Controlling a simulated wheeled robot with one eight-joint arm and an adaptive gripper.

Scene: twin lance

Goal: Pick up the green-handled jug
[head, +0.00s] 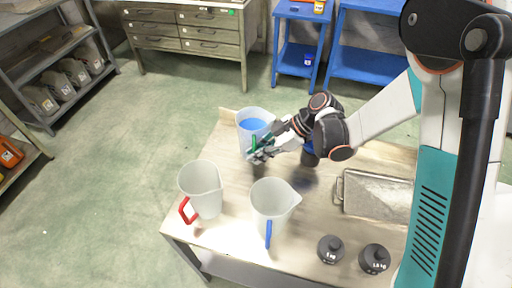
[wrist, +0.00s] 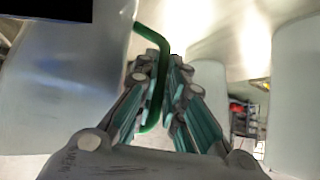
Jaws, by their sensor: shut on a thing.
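The green-handled jug (head: 250,122) stands at the far left corner of the table and holds something blue. My gripper (head: 258,152) is at its handle side. In the wrist view the green handle (wrist: 151,112) runs between the two fingers of my gripper (wrist: 165,85), and the fingers are closed on it. The jug's translucent wall (wrist: 60,85) fills the left of the wrist view. Whether the jug's base touches the table is hard to tell.
A red-handled jug (head: 201,188) and a blue-handled jug (head: 270,205) stand nearer on the wooden table (head: 236,222). A metal tray (head: 375,196) and two dark weights (head: 330,249) (head: 374,259) are at the right. Open floor lies left of the table.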

